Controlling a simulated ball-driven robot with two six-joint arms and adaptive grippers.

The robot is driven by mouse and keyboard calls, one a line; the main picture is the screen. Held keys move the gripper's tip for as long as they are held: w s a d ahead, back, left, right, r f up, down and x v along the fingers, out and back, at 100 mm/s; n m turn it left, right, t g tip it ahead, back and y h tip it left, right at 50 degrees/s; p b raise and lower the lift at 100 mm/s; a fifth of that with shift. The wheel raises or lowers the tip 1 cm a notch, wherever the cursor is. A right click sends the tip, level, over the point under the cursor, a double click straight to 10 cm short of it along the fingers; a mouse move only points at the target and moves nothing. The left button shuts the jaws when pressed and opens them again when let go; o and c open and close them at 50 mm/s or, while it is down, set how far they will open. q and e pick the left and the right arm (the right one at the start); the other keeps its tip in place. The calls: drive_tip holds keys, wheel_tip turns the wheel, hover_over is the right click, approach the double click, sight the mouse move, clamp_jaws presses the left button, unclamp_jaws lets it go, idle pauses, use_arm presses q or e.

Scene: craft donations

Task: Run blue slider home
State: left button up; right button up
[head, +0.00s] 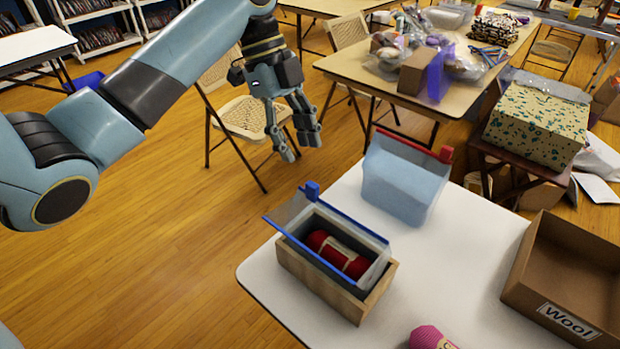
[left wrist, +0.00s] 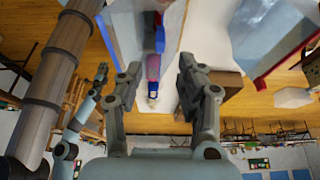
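The blue slider (head: 312,190) sits at the far left end of the blue-edged rim of a clear bag (head: 374,272). The bag's mouth gapes and a dark red yarn skein (head: 338,253) lies inside. The bag stands in a wooden holder (head: 318,288) on the white table. My left gripper (head: 302,146) hangs above and beyond the slider, apart from it. In the left wrist view its fingers (left wrist: 158,68) are spread, with nothing held between them. A blue and red shape shows beyond them there, too unclear to name.
A second pouch (head: 400,184) with a red slider (head: 445,153) stands behind the holder on the table (head: 462,268). A cardboard box marked Wool (head: 568,318) is at the right. A pink yarn ball (head: 430,338) lies at the front. A folding chair (head: 245,116) stands behind my left gripper.

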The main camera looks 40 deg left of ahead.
sight(310, 183)
use_arm(q)
drive_tip(key=x, duration=0.8)
drive_tip(key=shift+w+p, duration=0.1)
drive_tip(key=shift+p, duration=0.2)
clamp_jaws()
